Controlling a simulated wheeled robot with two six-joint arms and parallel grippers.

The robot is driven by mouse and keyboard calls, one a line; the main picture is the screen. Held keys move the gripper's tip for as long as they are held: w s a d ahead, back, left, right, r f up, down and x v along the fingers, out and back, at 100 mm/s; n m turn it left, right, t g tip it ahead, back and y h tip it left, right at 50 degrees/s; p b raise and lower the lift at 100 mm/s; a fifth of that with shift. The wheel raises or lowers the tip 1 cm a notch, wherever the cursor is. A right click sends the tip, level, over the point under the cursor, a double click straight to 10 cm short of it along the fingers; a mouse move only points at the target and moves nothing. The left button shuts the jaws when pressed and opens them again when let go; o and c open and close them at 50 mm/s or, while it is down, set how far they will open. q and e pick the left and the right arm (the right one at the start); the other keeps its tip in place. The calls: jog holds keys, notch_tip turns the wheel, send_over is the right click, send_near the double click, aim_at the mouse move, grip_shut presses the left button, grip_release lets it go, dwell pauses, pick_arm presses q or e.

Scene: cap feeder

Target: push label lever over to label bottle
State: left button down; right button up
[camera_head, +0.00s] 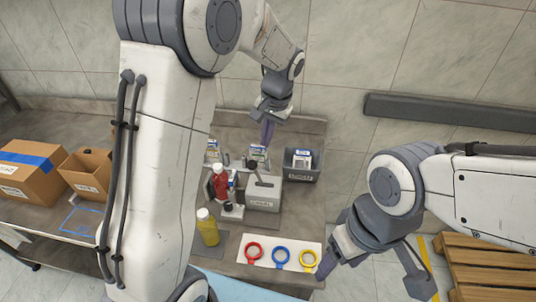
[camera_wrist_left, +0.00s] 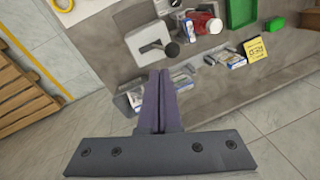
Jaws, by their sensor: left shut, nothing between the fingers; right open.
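The label lever, with a dark round knob (camera_head: 253,164), stands up from a grey labelled box (camera_head: 263,199) in the middle of the bench. In the left wrist view the knob (camera_wrist_left: 171,49) shows just beyond my fingertips, beside the pale box top (camera_wrist_left: 146,36). A red bottle with a white cap (camera_head: 219,182) stands left of the box; it also shows in the left wrist view (camera_wrist_left: 204,22). My left gripper (camera_head: 266,143) is shut and empty, fingers pointing down behind the lever, apparently apart from it. My right gripper (camera_head: 324,269) is open near the bench's front right corner.
A dark bin (camera_head: 302,166) with packets stands right of the lever box. Cardboard boxes (camera_head: 30,170) are at the left. My left arm hides part of the bench.

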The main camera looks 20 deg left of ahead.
pick_arm(q)
jog(key=shift+s+a+r, duration=0.1)
jog(key=shift+a+r, duration=0.05)
jog(key=shift+r, duration=0.35)
jog(key=shift+a+r, duration=0.15)
jog(key=shift+r, duration=0.35)
jog(key=s+d+f+m+h+b, duration=0.1)
jog(key=s+d+m, duration=0.1)
jog(key=s+d, duration=0.5)
jog(key=s+d+m+h+b, duration=0.15)
jog(key=s+d, duration=0.25)
jog(key=s, duration=0.5)
jog(key=s+d+f+m+b, duration=0.1)
jog(key=s+f+m, duration=0.1)
jog(key=s, duration=1)
jog(key=shift+s+d+f+g+h+b, duration=0.2)
jog(key=shift+s+f+g+h+b, duration=0.15)
jog(key=shift+f, duration=0.35)
jog(key=shift+a, duration=0.1)
